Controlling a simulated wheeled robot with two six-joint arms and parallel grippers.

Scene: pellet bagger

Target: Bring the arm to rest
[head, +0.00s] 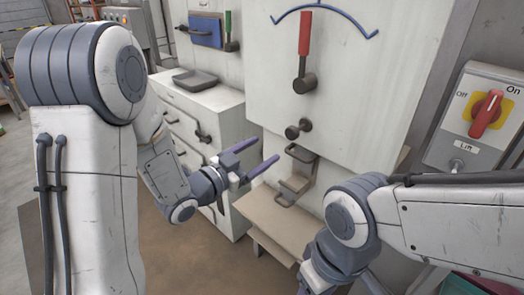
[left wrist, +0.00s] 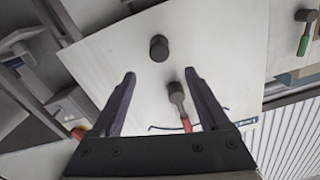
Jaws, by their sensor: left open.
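My left gripper (head: 266,150) is open and empty in the head view, in front of the white machine panel (head: 375,95). Its two purple fingers point right, left of the dark round knob (head: 298,129) and the metal bracket (head: 297,178) and apart from both in the picture. In the left wrist view the open fingers (left wrist: 160,73) are spread with nothing held between them. The knob (left wrist: 159,48) and the red-handled lever (left wrist: 186,122) show beyond them. My right arm crosses the lower right of the head view; its gripper is out of view.
The red lever (head: 304,32) stands upright under a blue arc. A beige shelf (head: 262,212) juts out below the bracket. A white drawer cabinet (head: 222,105) with a dark tray (head: 194,79) stands behind my left arm. A Lift switch (head: 487,113) is at right. Brown floor lies below.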

